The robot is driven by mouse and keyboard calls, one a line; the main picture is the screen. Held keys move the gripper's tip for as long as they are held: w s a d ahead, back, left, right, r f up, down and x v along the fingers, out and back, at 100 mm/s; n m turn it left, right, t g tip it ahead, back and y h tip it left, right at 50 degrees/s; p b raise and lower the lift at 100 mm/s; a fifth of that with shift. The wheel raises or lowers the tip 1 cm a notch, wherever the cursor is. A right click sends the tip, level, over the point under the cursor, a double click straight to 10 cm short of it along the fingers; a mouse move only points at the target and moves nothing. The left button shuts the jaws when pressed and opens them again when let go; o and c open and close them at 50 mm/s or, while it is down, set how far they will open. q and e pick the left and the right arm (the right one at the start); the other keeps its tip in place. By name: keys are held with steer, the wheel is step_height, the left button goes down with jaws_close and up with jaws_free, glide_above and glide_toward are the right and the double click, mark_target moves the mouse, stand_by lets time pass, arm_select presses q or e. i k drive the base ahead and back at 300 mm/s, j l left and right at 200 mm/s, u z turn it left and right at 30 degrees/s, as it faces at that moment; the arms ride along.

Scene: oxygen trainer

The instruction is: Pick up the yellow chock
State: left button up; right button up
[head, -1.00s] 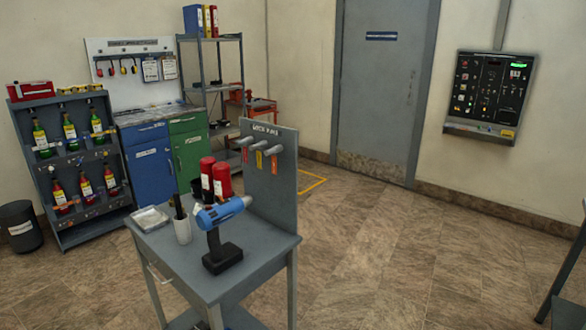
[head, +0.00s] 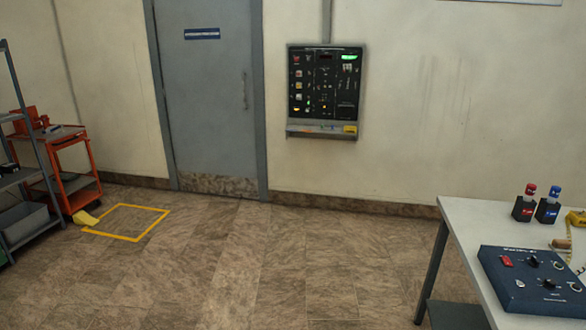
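A small yellow wedge, which looks like the yellow chock (head: 85,218), lies on the floor at the left of the head view. It is at the left edge of a yellow outlined square (head: 133,206) on the floor, beside the foot of the orange cart (head: 62,172). Neither of my grippers is in view.
A grey shelf (head: 22,185) stands left of the cart. A black panel (head: 325,85) hangs beside the grey door (head: 210,95). The middle floor is clear.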

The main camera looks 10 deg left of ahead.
mark_target(82, 217)
steer(key=i+u, duration=0.25)
steer(key=i, duration=0.2)
steer(key=i+u, duration=0.25)
steer(key=i, duration=0.2)
steer(key=i+l+u, duration=0.25)
steer(key=i, duration=0.2)
steer(key=i+l+u, duration=0.2)
steer(key=i, duration=0.25)
steer(key=i+j+u, duration=0.3)
steer(key=i+u, duration=0.55)
steer(key=i, duration=0.3)
steer(key=i+u, duration=0.45)
steer(key=i, duration=0.15)
steer(key=i+z, duration=0.1)
steer(key=i, duration=0.7)
steer(key=i+z, duration=0.1)
steer(key=i, duration=0.7)
steer(key=i+j+z, duration=0.1)
steer(key=i, duration=0.7)
steer(key=i+l+z, duration=0.3)
steer(key=i, duration=0.15)
steer(key=i+l+z, duration=0.15)
steer(key=i+z, duration=0.5)
steer(key=i, duration=0.25)
steer(key=i+u, duration=0.25)
steer(key=i, duration=0.15)
steer(key=i+l+u, duration=0.25)
steer(key=i, duration=0.15)
steer(key=i+l+u, duration=0.3)
steer(key=i+j, duration=0.1)
